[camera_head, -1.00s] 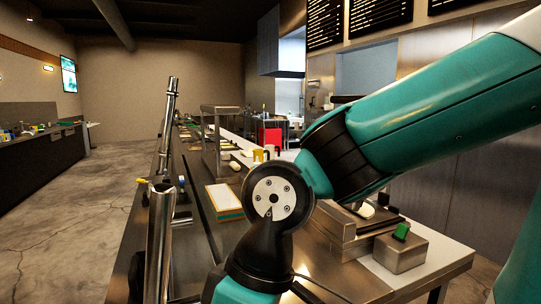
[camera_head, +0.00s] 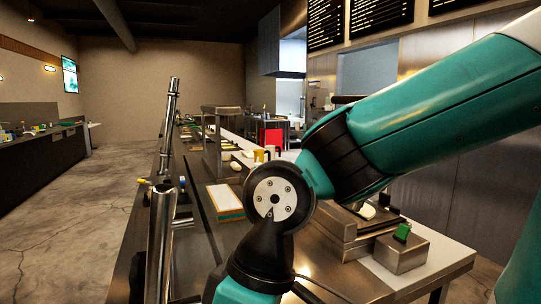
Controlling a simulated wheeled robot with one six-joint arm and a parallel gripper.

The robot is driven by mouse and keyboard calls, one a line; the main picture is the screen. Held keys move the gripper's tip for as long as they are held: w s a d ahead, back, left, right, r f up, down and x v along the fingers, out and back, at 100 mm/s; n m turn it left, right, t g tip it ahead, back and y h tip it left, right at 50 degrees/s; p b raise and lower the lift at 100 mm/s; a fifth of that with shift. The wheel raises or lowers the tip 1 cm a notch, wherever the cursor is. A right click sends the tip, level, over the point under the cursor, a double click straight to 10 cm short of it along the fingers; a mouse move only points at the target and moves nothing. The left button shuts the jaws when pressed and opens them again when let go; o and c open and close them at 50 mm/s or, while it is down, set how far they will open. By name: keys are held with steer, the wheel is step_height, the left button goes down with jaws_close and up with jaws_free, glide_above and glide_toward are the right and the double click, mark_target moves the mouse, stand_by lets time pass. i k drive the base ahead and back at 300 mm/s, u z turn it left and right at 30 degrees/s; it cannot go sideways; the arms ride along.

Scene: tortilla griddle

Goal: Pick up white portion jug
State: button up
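A small white vessel (camera_head: 270,151) stands on the counter beyond my arm, beside a yellow one (camera_head: 259,156). It may be the white portion jug, but it is too small and partly crowded to be sure. My teal and black arm crosses the right and middle of the view, with its near joint low in front of the counter. My gripper is outside the picture, so whether it holds anything cannot be seen.
A white-topped box (camera_head: 226,199) lies left of my arm. Upright metal posts (camera_head: 161,240) line the counter's left edge. Open floor (camera_head: 75,225) lies left.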

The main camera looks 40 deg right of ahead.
mark_target(272, 148)
steer(key=z, duration=3.1)
steer(key=i, duration=4.2)
steer(key=u, duration=2.95)
